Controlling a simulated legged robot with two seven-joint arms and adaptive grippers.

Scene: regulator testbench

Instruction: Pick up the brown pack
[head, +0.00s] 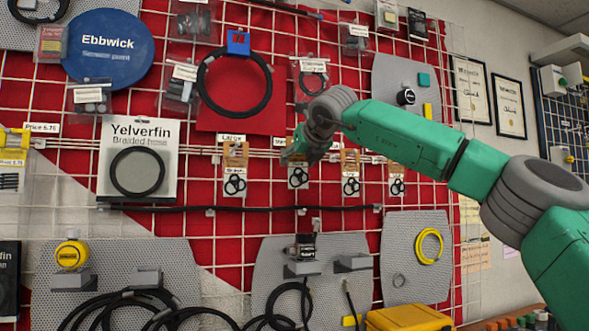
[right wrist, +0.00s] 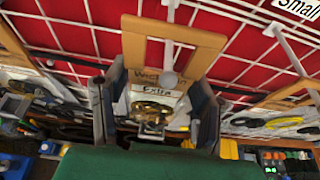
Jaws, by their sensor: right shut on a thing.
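Several brown-topped packs with black rings hang in a row on the white wire grid. My right gripper (head: 303,157) is at one brown pack (head: 299,178), covering most of its brown top; the white lower part with rings shows below. In the right wrist view this brown pack (right wrist: 172,48) hangs from a peg that runs through its top. The fingers of the right gripper (right wrist: 157,117) are on both sides of its clear lower part, shut on it. The label partly reads "Extra". My left gripper is not in view.
Neighbouring brown packs hang at the left (head: 235,156) and right (head: 350,160). A black bar (head: 240,208) runs below the row. A black hose ring (head: 208,82) hangs above on a red panel. A yellow case (head: 408,319) stands at the bottom.

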